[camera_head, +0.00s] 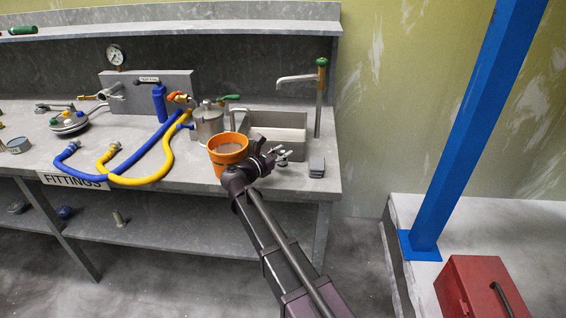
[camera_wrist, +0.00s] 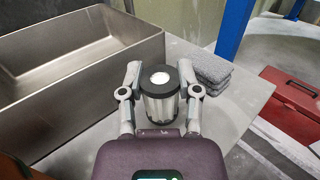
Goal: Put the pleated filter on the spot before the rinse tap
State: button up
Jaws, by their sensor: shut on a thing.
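The pleated filter (camera_wrist: 160,105) is a short pale cylinder with a dark cap that has a white centre. It is upright between the fingers of my gripper (camera_wrist: 161,74), which is shut on it. In the head view my gripper (camera_head: 277,157) is at the counter's front right, just in front of the sink, and largely hides the filter. I cannot tell whether the filter touches the counter. The rinse tap (camera_head: 319,98), with a green top and a spout pointing left, stands at the sink's right. No marked spot shows clearly.
The metal sink (camera_wrist: 80,55) is left of the filter. Stacked grey pads (camera_wrist: 210,70) lie close on its right, also in the head view (camera_head: 316,167). An orange pail (camera_head: 229,146) stands left of my gripper. Blue (camera_head: 135,143) and yellow (camera_head: 150,178) hoses lie further left.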

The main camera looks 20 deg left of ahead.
aim_at(279, 163)
jog(key=shift+f+b, duration=1.75)
jog(key=shift+f, duration=0.05)
jog(key=shift+f, duration=0.15)
jog(key=o, duration=0.9)
jog(key=shift+o, duration=0.2)
jog(key=shift+r, duration=0.3)
jog(key=v, duration=1.2)
jog(key=shift+f, duration=0.1)
